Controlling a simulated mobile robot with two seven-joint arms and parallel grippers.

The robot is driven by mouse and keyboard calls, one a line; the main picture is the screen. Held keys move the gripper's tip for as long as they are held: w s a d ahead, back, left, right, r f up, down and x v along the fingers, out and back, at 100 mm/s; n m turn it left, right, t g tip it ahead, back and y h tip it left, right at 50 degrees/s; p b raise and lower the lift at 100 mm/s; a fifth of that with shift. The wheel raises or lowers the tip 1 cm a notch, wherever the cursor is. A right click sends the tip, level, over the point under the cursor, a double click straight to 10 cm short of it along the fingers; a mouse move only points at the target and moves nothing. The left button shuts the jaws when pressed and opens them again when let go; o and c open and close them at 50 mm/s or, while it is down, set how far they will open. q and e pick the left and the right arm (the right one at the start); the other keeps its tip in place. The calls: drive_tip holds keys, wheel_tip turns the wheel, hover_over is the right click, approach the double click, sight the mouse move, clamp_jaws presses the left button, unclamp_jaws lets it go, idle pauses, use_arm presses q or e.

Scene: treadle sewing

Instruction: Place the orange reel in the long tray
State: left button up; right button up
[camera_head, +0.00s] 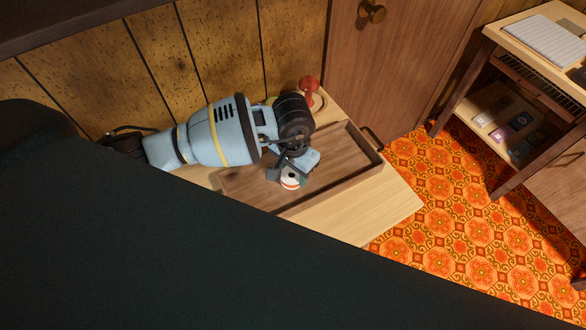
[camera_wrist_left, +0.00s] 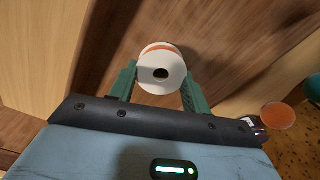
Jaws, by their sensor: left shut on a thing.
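The orange reel (camera_wrist_left: 161,70) has white flanges with a dark centre hole and a thin orange band. My left gripper (camera_wrist_left: 160,90) is shut on it, with a green finger on each side. In the head view the reel (camera_head: 290,178) shows below my left gripper (camera_head: 288,172), over the long tray (camera_head: 334,170). The tray is dark wood with a raised rim and a dark handle at its right end. I cannot tell whether the reel touches the tray floor. My right gripper is not in view.
A red spool-like thing (camera_head: 308,86) stands behind the tray near the wall. The pale table (camera_head: 385,205) has bare room in front of the tray. A wooden door stands behind, and a shelf unit (camera_head: 510,100) is at the right, beyond the patterned floor.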

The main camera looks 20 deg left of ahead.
use_arm(q)
drive_tip(key=shift+f, duration=0.15)
drive_tip(key=o, duration=1)
drive_tip(key=shift+c, duration=0.2)
wheel_tip(320, 180, up, 12)
drive_tip(key=shift+r, duration=0.2)
